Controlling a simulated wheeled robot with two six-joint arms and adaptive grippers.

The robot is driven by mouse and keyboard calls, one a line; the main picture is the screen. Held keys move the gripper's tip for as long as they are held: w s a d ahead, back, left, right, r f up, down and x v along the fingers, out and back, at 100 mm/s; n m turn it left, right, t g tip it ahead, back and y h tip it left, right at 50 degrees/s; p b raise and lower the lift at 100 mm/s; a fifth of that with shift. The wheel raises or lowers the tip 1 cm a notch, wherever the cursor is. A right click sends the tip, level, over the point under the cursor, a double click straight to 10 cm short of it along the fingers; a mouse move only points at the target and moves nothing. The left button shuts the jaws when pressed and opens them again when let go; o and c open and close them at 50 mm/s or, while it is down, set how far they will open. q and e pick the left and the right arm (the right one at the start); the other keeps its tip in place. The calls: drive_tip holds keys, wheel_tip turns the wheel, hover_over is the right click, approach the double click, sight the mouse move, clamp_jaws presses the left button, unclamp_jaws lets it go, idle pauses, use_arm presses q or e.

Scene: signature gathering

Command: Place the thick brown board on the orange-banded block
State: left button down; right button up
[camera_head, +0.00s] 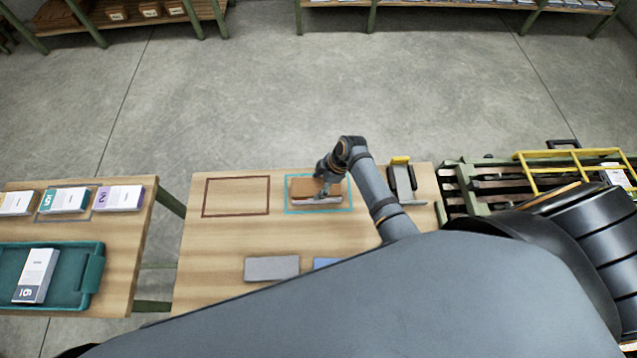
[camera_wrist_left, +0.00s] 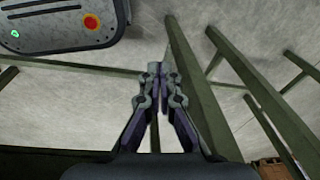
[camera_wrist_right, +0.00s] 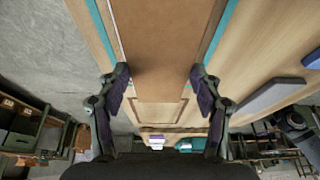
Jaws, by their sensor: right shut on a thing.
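The thick brown board (camera_head: 301,187) is in the cyan outline on the middle table, with my right gripper (camera_head: 325,192) shut on it from above. In the right wrist view the board (camera_wrist_right: 165,45) lies between the two fingers. A pale edge shows along the board's near side in the head view; I cannot tell if this is a block under it. A white block with a yellow-orange band (camera_head: 17,204) lies at the far left on the left table. My left gripper (camera_wrist_left: 159,72) shows only in its wrist view, its fingertips together and empty.
A brown outline (camera_head: 236,197) left of the board is empty. A grey slab (camera_head: 271,268) and a partly hidden blue slab (camera_head: 326,263) lie near the front. A grey tool with a yellow top (camera_head: 401,178) stands right. A teal tray (camera_head: 93,277) is on the left table.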

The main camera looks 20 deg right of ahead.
drive_tip(key=o, duration=0.9)
drive_tip(key=shift+s+f, duration=0.1)
drive_tip(key=o, duration=0.4)
use_arm(q)
drive_tip(key=s, duration=0.2)
drive_tip(key=shift+s+f, duration=0.15)
drive_tip(key=shift+s, duration=0.15)
use_arm(e)
drive_tip(key=shift+o, duration=0.2)
use_arm(q)
drive_tip(key=shift+w+d, duration=0.1)
use_arm(e)
drive_tip(key=shift+d+r, duration=0.15)
drive_tip(key=shift+r, duration=0.25)
use_arm(q)
drive_tip(key=shift+w+f, duration=0.15)
drive_tip(key=shift+w, duration=0.1)
use_arm(e)
drive_tip(key=v, duration=1.1)
drive_tip(key=shift+r, duration=0.2)
use_arm(q)
drive_tip(key=shift+s, duration=0.15)
use_arm(e)
drive_tip(key=shift+d, duration=0.15)
